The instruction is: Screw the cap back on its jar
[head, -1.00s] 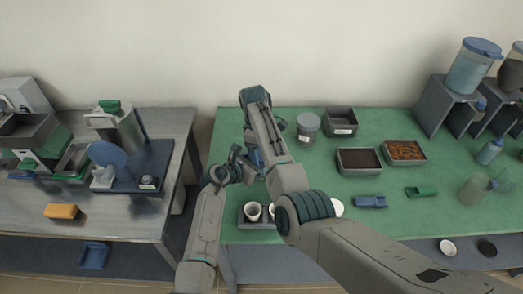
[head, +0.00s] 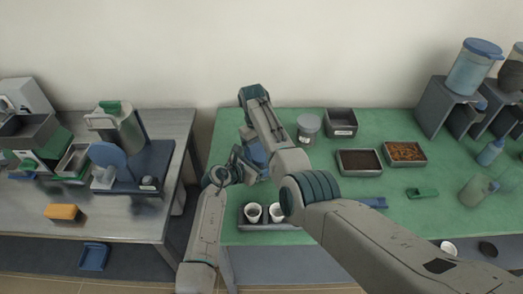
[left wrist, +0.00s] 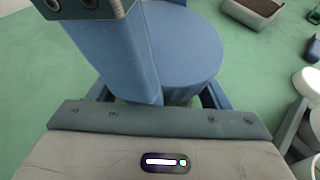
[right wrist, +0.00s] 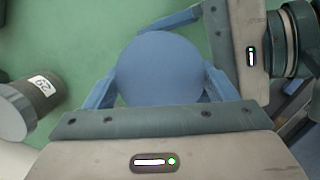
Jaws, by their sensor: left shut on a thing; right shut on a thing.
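A wide blue cap (right wrist: 160,70) with a flat round top lies between the fingers of my right gripper (right wrist: 160,88). The same cap (left wrist: 182,50) shows in the left wrist view, with one blue finger of my right gripper pressed along its side. My left gripper (head: 242,165) comes in from the left, shut low on the jar beneath the cap. The jar itself is hidden by the cap and the fingers. In the head view a blue patch of the cap (head: 257,153) shows between the two grippers, above the green table. Whether the threads are engaged cannot be seen.
A grey lidded jar (head: 308,127) stands just right of the right gripper. Behind and right are an empty dark tray (head: 341,122) and two filled trays (head: 358,162) (head: 405,153). The far-left green tabletop is clear.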

